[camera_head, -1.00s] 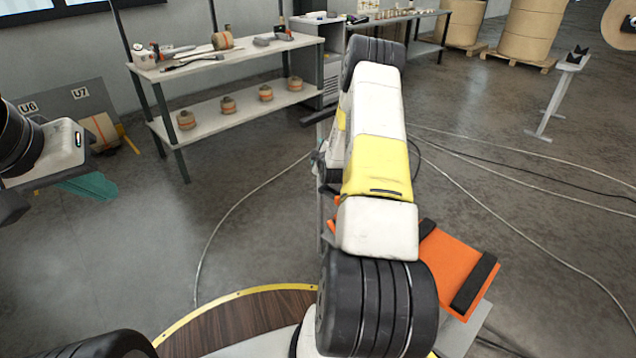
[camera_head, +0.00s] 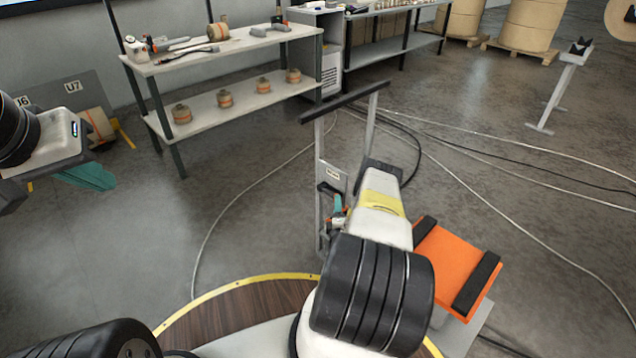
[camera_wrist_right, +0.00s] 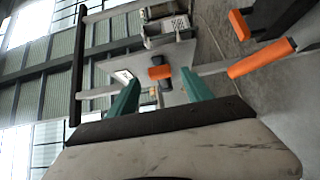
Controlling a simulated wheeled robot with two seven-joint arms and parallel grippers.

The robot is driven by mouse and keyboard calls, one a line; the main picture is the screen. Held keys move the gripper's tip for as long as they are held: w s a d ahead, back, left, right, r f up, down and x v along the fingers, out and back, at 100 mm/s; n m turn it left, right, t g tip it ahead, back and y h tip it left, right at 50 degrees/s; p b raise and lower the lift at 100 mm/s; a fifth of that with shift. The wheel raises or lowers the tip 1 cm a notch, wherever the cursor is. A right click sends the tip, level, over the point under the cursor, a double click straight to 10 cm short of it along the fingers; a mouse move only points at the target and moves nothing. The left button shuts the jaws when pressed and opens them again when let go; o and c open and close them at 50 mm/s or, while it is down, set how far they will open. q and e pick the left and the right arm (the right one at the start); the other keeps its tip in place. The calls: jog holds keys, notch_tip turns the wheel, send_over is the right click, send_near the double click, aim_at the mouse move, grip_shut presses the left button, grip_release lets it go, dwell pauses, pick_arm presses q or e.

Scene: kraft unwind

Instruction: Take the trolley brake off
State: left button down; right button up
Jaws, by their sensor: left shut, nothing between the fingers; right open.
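The trolley shows in the head view as an upright grey frame with a black push bar (camera_head: 345,102) and an orange deck (camera_head: 455,265) with black strips. A small labelled plate (camera_head: 333,177) sits on the frame. In the right wrist view, a black and orange handle (camera_wrist_right: 160,72), which looks like the brake lever, stands before the grey plate. My right gripper (camera_wrist_right: 162,84) is open, its teal fingers either side of that handle in the picture; I see no contact. My left gripper (camera_head: 88,177) is shut and empty at far left, away from the trolley.
A two-tier bench (camera_head: 225,100) with tools and small rolls stands behind to the left. Cables (camera_head: 480,160) lie on the floor right of the trolley. A grey stand (camera_head: 558,90) is at the right.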

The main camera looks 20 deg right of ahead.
jog(key=shift+x, duration=1.95)
grip_shut()
